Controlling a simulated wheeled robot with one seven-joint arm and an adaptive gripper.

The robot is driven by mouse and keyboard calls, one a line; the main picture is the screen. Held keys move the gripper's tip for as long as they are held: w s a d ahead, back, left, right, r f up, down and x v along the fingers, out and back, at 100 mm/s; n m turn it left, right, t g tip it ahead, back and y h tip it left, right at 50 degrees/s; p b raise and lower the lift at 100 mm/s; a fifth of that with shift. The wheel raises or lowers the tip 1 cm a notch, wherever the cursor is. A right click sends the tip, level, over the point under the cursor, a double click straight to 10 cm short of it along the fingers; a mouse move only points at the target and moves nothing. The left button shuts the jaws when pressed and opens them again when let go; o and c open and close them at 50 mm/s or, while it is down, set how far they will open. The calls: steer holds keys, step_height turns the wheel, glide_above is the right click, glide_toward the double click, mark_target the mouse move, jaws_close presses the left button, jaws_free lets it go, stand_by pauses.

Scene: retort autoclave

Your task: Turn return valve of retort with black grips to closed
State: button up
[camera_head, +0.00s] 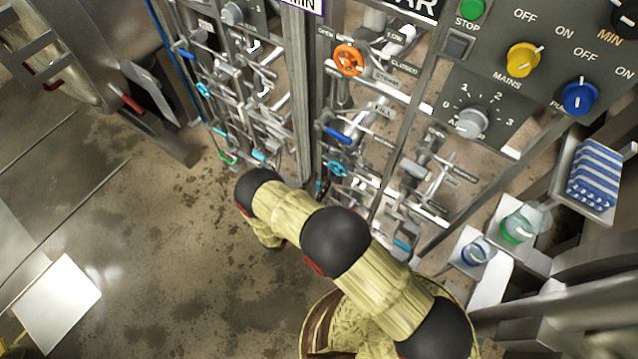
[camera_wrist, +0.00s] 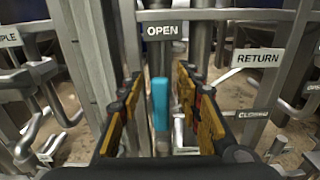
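In the wrist view a light-blue lever handle (camera_wrist: 160,103) stands upright in the picture, just below an OPEN label (camera_wrist: 161,31). A RETURN label (camera_wrist: 258,58) and a partly hidden CLOSED label (camera_wrist: 254,115) are to its right. My gripper (camera_wrist: 163,105) is open, with one finger on each side of the handle. Gaps show between the handle and both fingers. In the head view my arm hides the gripper, and I cannot tell which lever there it is at. No black grips can be made out.
Pipes and posts crowd both sides of my gripper. In the head view, a valve panel has an orange steam wheel (camera_head: 349,60) and a blue lever (camera_head: 338,135). A control panel with yellow (camera_head: 522,59) and blue (camera_head: 579,97) knobs is at right. Open floor (camera_head: 150,240) lies at left.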

steer(key=shift+c, duration=1.3)
jaws_close()
